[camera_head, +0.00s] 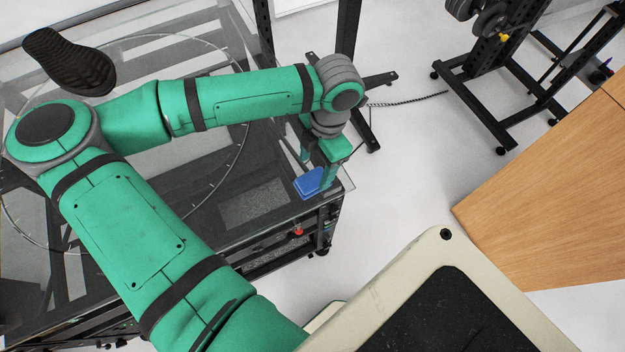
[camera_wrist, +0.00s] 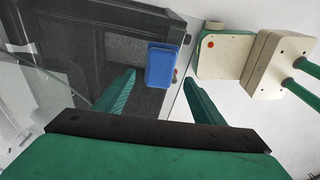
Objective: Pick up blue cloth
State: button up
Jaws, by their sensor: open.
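The blue cloth (camera_head: 309,183) looks like a small flat folded block. It lies near the right corner of the glass-topped table (camera_head: 285,208), close to the edge. In the wrist view the blue cloth (camera_wrist: 161,68) shows whole, just beyond the fingertips and between their lines. My gripper (camera_head: 316,172) is above and beside the cloth, fingers pointing down, with one finger partly covering it in the head view. In the wrist view my gripper (camera_wrist: 159,79) is open, with nothing between the fingers. I see no contact with the cloth.
A dark shoe (camera_head: 70,62) lies sole up at the back left, on or above the glass. Black metal stands (camera_head: 490,100) are on the floor at the upper right. A wooden surface (camera_head: 560,190) is at the right. White floor (camera_head: 400,190) lies open beyond the table edge.

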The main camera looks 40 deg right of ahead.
aim_at(313, 179)
jog(key=shift+w+a+f, duration=0.1)
jog(key=shift+a+f, duration=0.05)
jog(key=shift+f, duration=1)
jog(key=shift+w+a+f, duration=0.1)
jog(key=shift+f, duration=1.05)
jog(key=shift+s, duration=0.1)
jog(key=c, duration=1.2)
jog(key=shift+o, duration=0.2)
jog(key=shift+s, duration=0.1)
